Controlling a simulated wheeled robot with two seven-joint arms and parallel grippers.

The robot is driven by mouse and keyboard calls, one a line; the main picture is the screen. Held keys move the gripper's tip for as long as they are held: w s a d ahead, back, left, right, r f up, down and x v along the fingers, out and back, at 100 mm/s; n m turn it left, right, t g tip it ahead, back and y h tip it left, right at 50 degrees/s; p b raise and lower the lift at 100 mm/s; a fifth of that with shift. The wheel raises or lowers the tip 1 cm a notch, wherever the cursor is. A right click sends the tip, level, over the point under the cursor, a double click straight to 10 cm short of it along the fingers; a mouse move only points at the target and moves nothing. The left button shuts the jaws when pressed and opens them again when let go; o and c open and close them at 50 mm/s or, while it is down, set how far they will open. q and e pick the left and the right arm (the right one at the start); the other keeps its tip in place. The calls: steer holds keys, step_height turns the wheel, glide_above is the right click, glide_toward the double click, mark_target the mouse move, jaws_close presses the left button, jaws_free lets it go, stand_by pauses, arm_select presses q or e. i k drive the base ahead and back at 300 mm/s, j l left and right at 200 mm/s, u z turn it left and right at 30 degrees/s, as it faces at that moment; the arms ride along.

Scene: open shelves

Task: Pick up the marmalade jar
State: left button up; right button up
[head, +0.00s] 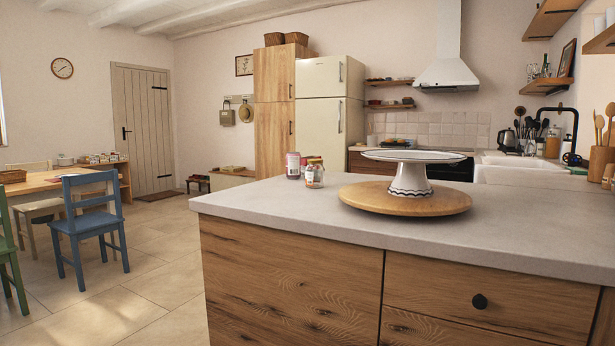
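Two small jars stand close together on the grey counter (520,210), near its left end. The rear jar (293,166) is dark reddish with a pale label band. The front jar (314,175) has a pale label with some red and an orange-brown lid. Several small jars (103,158) also stand on a low wooden shelf unit (125,178) by the far left wall. The labels are too small to read, so I cannot tell which jar is marmalade. Neither of my grippers is in view.
A white cake stand (410,180) sits on a round wooden board (375,198), right of the two jars. A blue chair (90,215) and a wooden table (35,187) stand at left. The tiled floor (155,270) between chair and counter is clear.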

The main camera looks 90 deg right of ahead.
mark_target(314, 171)
steer(key=z, duration=2.95)
steer(key=i+j, duration=0.1)
steer(key=j, duration=0.3)
steer(key=i+j, duration=0.15)
steer(key=j, duration=0.3)
steer(key=i+j, duration=0.1)
steer(key=j, duration=0.3)
steer(key=i+j, duration=0.1)
steer(key=j, duration=0.3)
steer(key=i+z, duration=0.05)
